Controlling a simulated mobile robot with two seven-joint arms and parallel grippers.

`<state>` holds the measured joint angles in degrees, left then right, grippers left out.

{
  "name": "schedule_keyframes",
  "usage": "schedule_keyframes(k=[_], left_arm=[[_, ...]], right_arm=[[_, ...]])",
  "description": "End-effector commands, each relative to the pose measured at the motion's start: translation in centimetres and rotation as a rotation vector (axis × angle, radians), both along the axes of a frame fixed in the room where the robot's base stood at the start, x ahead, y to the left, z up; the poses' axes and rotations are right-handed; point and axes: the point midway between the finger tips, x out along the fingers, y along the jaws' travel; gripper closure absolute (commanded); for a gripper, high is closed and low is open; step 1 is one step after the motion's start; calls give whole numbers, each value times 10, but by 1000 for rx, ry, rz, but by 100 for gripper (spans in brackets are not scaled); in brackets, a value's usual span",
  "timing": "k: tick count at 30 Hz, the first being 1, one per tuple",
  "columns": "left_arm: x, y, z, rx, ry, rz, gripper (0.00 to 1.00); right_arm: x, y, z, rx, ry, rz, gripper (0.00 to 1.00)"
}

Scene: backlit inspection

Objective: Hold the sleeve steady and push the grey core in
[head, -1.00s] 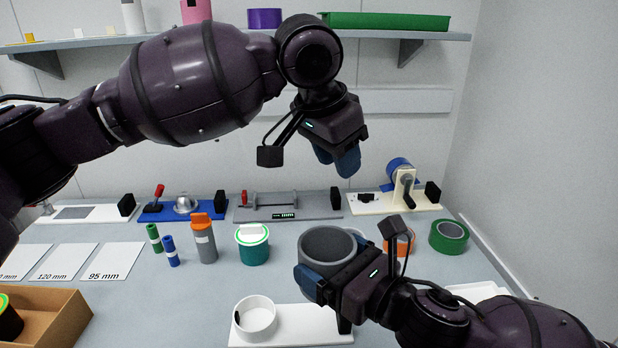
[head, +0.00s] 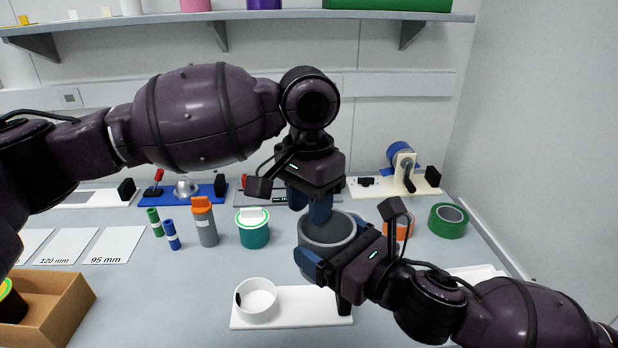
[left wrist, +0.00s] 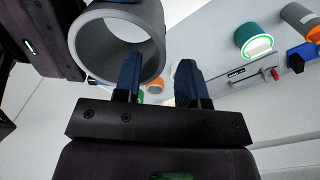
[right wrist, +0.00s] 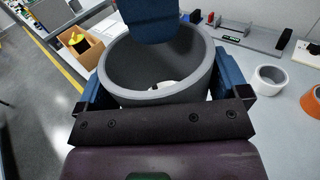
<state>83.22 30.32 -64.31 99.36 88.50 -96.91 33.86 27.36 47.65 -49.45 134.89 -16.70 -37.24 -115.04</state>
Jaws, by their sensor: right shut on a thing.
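A hollow grey cylinder (head: 327,243), open at the top with a pale rim, is held above the table; I take it as the grey core. My right gripper (head: 325,262) is shut on it; in the right wrist view the cylinder (right wrist: 155,98) sits between the two blue fingers. My left gripper (head: 309,205) is open and points down over the cylinder's rim; the left wrist view (left wrist: 158,80) shows its fingers apart, one in front of the rim. Contact cannot be told. A short white ring (head: 256,300), possibly the sleeve, sits on a white plate (head: 310,310).
A cardboard box (head: 60,305) is at front left. Fixtures line the back; a shelf (head: 240,17) hangs above.

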Motion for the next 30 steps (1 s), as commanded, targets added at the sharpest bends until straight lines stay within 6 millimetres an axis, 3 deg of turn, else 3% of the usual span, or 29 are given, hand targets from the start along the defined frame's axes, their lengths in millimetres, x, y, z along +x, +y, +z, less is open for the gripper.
schedule_keyframes(k=[9,22,23,30], left_arm=[[-1,-1,-39,0,1,0,62],[-1,-1,-48,-1,0,0,62],[-1,-1,-48,-1,0,0,64],[-1,-1,-47,-1,0,0,100]], right_arm=[[0,0,0,1,-1,0,38],[0,0,0,1,-1,0,38],[0,0,0,1,-1,0,38],[0,0,0,1,-1,0,38]])
